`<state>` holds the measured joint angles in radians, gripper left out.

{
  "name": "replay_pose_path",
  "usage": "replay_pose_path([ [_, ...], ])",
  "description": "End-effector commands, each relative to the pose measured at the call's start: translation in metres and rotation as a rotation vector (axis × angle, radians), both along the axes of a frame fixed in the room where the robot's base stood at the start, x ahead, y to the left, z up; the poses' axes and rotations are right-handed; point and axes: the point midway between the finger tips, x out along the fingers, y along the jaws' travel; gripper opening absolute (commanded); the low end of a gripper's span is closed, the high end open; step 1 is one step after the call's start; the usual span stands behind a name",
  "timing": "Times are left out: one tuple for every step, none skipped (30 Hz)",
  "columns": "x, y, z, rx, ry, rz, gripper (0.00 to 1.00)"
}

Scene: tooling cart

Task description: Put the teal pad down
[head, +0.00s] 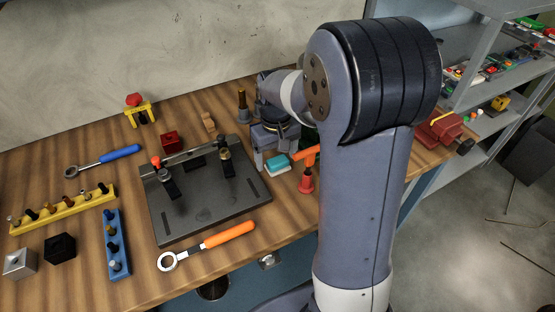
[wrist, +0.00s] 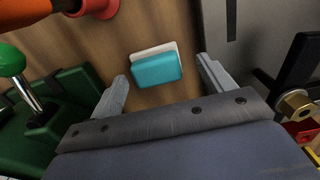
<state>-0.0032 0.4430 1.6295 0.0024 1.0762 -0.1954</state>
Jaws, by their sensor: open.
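The teal pad (wrist: 157,71) is a small rounded block with a pale white layer along one edge. In the wrist view it lies on the wooden bench top, ahead of and between the fingers. My gripper (wrist: 162,84) is open, with a finger on each side and clear gaps to the pad. In the head view the pad (head: 277,163) sits just right of the dark fixture plate, beside my gripper (head: 265,160). Part of the gripper's far side is hidden by my arm in the head view.
The dark fixture plate (head: 210,206) with clamps lies left of the pad. A red-based, orange-topped tool (head: 306,180) stands close on the right. A green object with a ball knob (wrist: 12,60) is near the left finger. An orange-handled wrench (head: 230,234) lies in front.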

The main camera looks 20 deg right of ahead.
Motion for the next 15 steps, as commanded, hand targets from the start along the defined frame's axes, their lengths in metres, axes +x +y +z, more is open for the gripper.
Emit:
replay_pose_path([
  [0.001, -0.001, 0.014, -0.001, -0.007, 0.0, 0.77],
  [0.002, -0.001, 0.022, 0.0, -0.008, 0.0, 0.77],
  [0.002, -0.001, 0.031, -0.001, -0.008, -0.001, 0.77],
  [0.002, -0.001, 0.038, -0.001, -0.009, -0.001, 0.77],
  [0.002, -0.001, 0.045, -0.001, -0.009, -0.001, 0.77],
  [0.002, -0.001, 0.053, -0.001, -0.009, -0.001, 0.77],
  [0.002, -0.001, 0.059, -0.002, -0.011, -0.001, 0.77],
  [0.002, -0.001, 0.065, -0.002, -0.01, -0.001, 0.77],
  [0.002, -0.001, 0.072, -0.002, -0.011, -0.001, 0.77],
  [0.002, -0.001, 0.076, -0.002, -0.009, -0.001, 0.77],
  [0.002, -0.001, 0.081, -0.002, -0.01, -0.001, 0.77],
  [0.002, -0.002, 0.085, -0.002, -0.009, -0.001, 0.77],
  [0.002, -0.002, 0.088, -0.003, -0.008, -0.001, 0.77],
  [0.002, -0.002, 0.091, -0.002, -0.009, -0.001, 0.77],
  [0.002, -0.002, 0.093, -0.002, -0.009, -0.001, 0.77],
])
